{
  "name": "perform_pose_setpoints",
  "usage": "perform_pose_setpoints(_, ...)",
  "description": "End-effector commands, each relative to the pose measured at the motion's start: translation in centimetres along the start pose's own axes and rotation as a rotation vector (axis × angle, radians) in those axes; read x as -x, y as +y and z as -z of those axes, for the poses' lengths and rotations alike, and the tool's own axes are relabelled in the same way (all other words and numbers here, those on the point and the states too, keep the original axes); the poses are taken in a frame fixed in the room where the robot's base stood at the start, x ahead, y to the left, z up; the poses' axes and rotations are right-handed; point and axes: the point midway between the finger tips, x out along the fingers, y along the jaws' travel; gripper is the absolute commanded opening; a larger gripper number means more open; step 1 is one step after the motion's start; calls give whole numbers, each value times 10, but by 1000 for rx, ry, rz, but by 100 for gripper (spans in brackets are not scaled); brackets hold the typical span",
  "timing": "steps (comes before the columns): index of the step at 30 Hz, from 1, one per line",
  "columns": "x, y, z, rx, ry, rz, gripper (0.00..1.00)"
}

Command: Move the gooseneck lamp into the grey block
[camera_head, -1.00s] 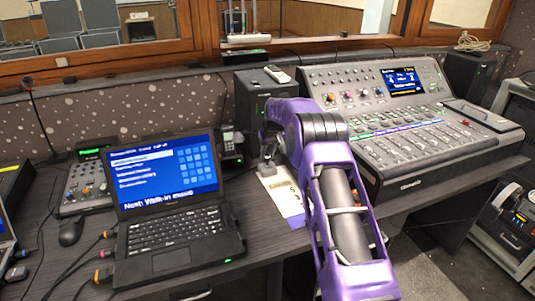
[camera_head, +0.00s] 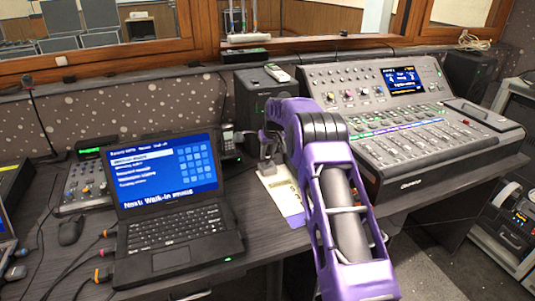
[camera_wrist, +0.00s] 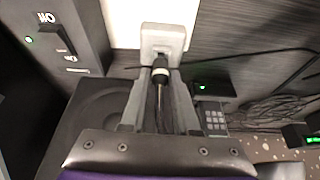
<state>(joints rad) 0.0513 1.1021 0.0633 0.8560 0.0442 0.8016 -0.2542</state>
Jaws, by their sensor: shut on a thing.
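My gripper (camera_wrist: 162,68) is shut on the gooseneck lamp (camera_wrist: 162,76), a thin dark stalk with a black cylindrical end and a pale ring. The lamp lies between the two grey fingers in the wrist view. The light grey block (camera_wrist: 165,32) shows just past the fingertips, by the lamp's black end. I cannot tell whether that end is inside the block or just over it. In the head view my gripper (camera_head: 268,147) is over the pale paper (camera_head: 287,199), between laptop and mixer; the lamp is too small to make out there.
The open laptop (camera_head: 180,233) stands to the left. The large mixing console (camera_head: 410,130) is to the right, and a black speaker box (camera_head: 250,98) with a handset on top stands behind. A small keypad device (camera_wrist: 213,120) is close by in the wrist view.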

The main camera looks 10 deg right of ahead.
Motion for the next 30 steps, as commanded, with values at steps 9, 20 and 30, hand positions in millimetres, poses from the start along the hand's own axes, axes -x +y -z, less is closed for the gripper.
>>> perform_pose_setpoints(9, -2, 0, -1, 0, 0, 0, 0)
perform_pose_setpoints(20, -2, 0, -1, 0, 1, 0, 0)
perform_pose_setpoints(30, -5, 0, -2, 0, 0, 0, 0)
